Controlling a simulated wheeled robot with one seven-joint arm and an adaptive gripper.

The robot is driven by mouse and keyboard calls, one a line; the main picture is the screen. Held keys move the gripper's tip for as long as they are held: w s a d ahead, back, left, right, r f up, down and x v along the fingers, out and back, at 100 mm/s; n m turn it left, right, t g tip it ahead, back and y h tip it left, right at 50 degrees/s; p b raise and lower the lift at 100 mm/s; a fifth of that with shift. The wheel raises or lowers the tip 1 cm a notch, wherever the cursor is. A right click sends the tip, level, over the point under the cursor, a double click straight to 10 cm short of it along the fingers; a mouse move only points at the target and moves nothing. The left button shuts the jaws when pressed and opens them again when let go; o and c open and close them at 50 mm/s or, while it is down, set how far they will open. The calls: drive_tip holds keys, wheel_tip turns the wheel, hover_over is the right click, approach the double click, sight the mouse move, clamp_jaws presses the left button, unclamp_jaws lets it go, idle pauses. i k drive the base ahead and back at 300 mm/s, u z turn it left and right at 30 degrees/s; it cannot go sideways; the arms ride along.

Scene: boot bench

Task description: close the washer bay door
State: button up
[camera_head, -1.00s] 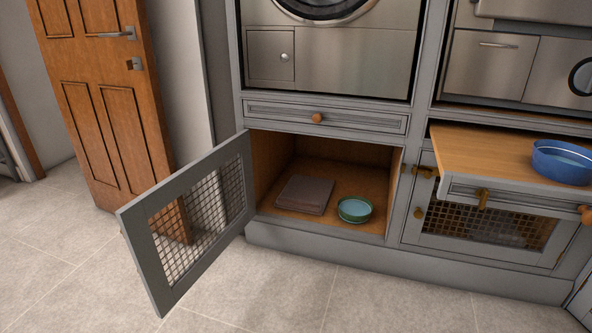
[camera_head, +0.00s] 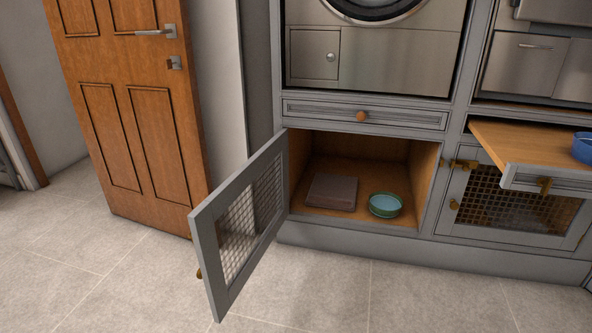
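The washer bay door (camera_head: 206,252) is a grey framed door with a wire mesh panel. It stands wide open, hinged at the left side of the low bay under the washer (camera_head: 375,55) and swung out toward me over the floor. A small brass knob (camera_head: 198,273) shows at its outer left edge. Inside the open wooden bay (camera_head: 409,172) lie a folded brown cloth (camera_head: 332,192) and a green-rimmed bowl (camera_head: 385,205). My gripper is not in view.
A closed drawer (camera_head: 410,119) sits above the bay. At right, a pulled-out wooden shelf (camera_head: 520,146) carries a blue bowl (camera_head: 583,148) above a shut mesh door (camera_head: 510,203). A brown room door (camera_head: 128,115) stands at left. The tiled floor (camera_head: 400,300) in front is clear.

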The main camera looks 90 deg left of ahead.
sight(221, 297)
drive_tip(key=k, duration=2.15)
drive_tip(key=u, duration=1.9)
drive_tip(key=i, duration=1.65)
